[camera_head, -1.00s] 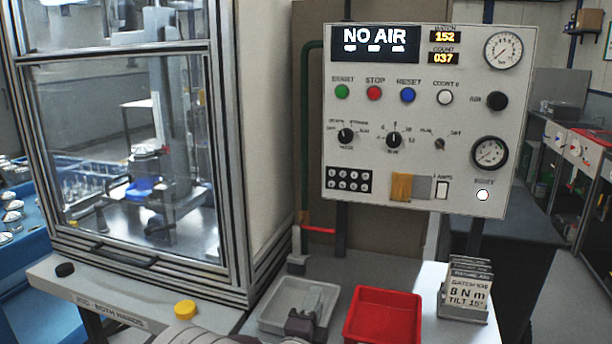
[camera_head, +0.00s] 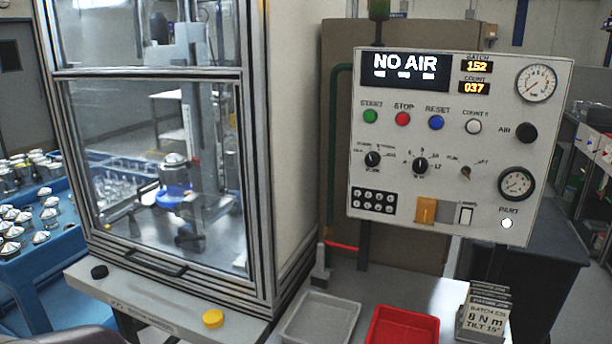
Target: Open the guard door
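The guard door (camera_head: 130,120) is a clear framed pane on the front of the machine enclosure at the left. It looks shut, its lower edge down at the sill. A dark bar handle (camera_head: 157,263) runs along its bottom. Behind the pane are a blue fixture (camera_head: 173,197) with a metal part on it and a vertical column. Neither gripper shows; only a dark rounded piece, perhaps part of my arm, cuts into the bottom left corner.
A control panel (camera_head: 450,140) reading "NO AIR" stands at the right. A black button (camera_head: 99,272) and a yellow button (camera_head: 213,318) sit on the front ledge. A grey tray (camera_head: 320,318), red tray (camera_head: 402,327) and card holder (camera_head: 482,318) stand right of the enclosure.

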